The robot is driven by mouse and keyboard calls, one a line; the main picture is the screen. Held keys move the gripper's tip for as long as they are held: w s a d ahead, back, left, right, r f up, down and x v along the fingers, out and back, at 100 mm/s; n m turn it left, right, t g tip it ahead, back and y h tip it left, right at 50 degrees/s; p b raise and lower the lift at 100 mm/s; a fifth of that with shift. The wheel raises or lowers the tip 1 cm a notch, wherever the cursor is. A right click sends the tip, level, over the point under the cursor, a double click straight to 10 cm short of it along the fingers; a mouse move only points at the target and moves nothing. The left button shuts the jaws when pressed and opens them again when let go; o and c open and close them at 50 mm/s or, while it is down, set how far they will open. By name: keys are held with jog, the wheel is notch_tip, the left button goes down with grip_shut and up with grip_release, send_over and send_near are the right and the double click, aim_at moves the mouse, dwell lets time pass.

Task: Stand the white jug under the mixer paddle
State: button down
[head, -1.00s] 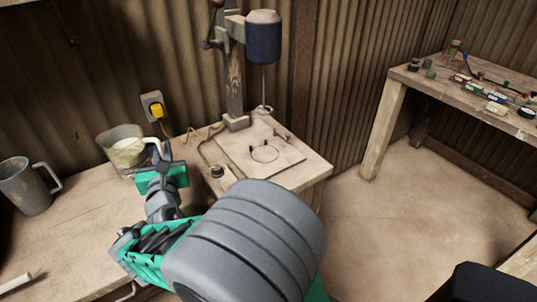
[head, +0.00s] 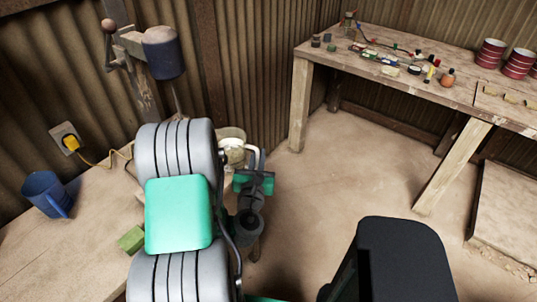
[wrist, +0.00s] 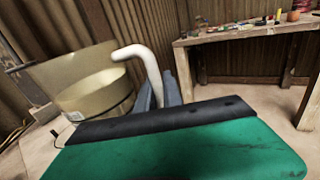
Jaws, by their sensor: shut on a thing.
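The white jug (head: 231,150) is cream-coloured with a white handle and pale contents inside. In the head view it is right of the mixer, partly hidden by my arm. My gripper (head: 254,172) is shut on its handle, on the jug's right side. The wrist view shows the jug (wrist: 95,88) at left, roughly upright, with its handle between my fingers (wrist: 158,92). The mixer (head: 164,54) has a dark blue motor head on a wooden post, and its shaft (head: 177,98) runs down behind my arm. The paddle and most of the base are hidden. I cannot tell whether the jug touches anything below.
A blue jug (head: 47,194) and a green block (head: 131,239) are on the workbench at left. A yellow plug and cable (head: 71,143) run along the wall. A second table (head: 400,75) with small items stands back right. Open floor (head: 330,190) lies between.

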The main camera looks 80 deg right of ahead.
jog(key=shift+m+g, duration=0.3)
jog(key=w+d+f+b, duration=0.1)
jog(key=w+b, duration=0.1)
jog(key=w, duration=0.2)
jog(key=w+d+f+b, duration=0.1)
jog(key=w+d+b, duration=0.1)
jog(key=w, duration=0.3)
jog(key=w+d+f+b, duration=0.1)
jog(key=w+b, duration=0.1)
jog(key=w, duration=0.3)
jog(key=shift+w+d, duration=0.15)
jog(key=shift+d, duration=0.15)
jog(key=shift+w+d+b, duration=0.25)
jog(key=shift+w+b, duration=0.35)
jog(key=shift+w, duration=0.4)
jog(key=shift+f, duration=0.35)
jog(key=shift+s+a+f, duration=0.1)
jog(key=shift+a+f, duration=0.05)
jog(key=shift+f, duration=0.05)
jog(key=c, duration=1.4)
grip_release()
